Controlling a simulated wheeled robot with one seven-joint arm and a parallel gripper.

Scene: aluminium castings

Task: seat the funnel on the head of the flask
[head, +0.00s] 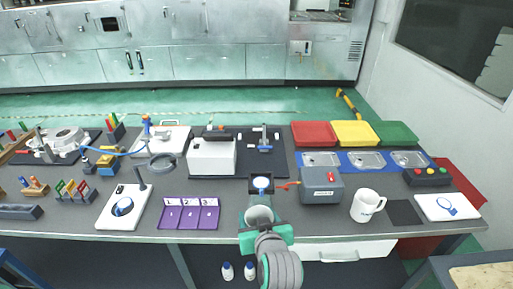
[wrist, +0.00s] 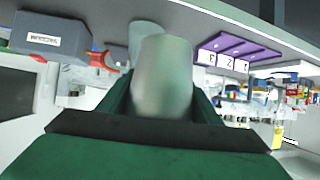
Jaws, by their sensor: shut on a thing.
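My gripper (head: 264,230) is shut on a pale grey, cup-shaped funnel (head: 259,214), which stands up between the fingers. In the wrist view the funnel (wrist: 162,75) fills the middle, between the green fingers (wrist: 162,108).
A purple tray (head: 188,213) lies to the left, and a white mug (head: 367,205) stands farther right. A white box (head: 211,156) stands behind.

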